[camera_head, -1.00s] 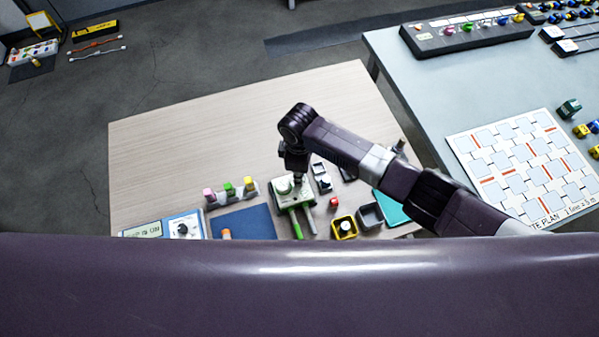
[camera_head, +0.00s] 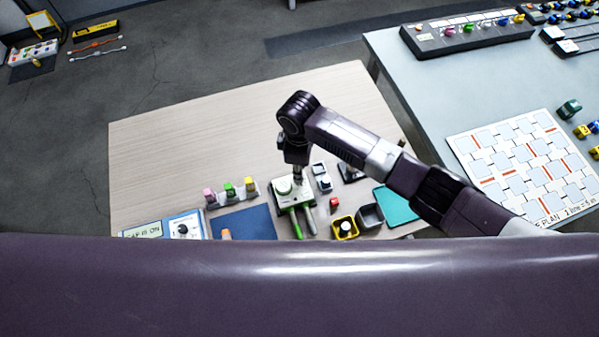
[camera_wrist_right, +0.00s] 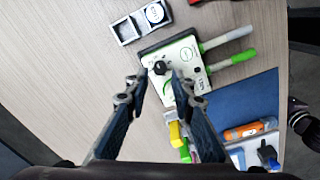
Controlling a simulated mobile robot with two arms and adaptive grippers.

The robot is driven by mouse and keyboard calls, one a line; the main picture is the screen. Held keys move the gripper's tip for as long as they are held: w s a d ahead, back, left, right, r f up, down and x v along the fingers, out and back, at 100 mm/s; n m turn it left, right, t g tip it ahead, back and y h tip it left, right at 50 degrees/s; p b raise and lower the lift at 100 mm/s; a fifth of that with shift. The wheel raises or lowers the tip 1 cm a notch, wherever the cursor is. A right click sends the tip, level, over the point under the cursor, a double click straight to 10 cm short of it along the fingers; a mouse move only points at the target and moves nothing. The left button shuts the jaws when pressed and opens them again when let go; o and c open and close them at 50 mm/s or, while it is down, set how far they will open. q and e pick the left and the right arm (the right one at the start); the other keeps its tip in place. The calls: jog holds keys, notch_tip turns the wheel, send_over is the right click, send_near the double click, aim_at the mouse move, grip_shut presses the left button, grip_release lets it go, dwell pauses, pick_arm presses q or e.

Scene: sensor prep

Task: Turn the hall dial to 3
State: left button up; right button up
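A white-and-green device with a black knob (camera_wrist_right: 160,68) on its face lies on the wooden table; I take this knob for the hall dial, but cannot read its setting. In the head view my right gripper (camera_head: 298,178) points down at the device and is partly hidden.
A panel with another black knob (camera_head: 182,229) stands at the table's lower left. The table's far part is clear.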

notch_tip(320, 180, up, 8)
jog(key=shift+s, duration=0.15)
dwell(0.6)
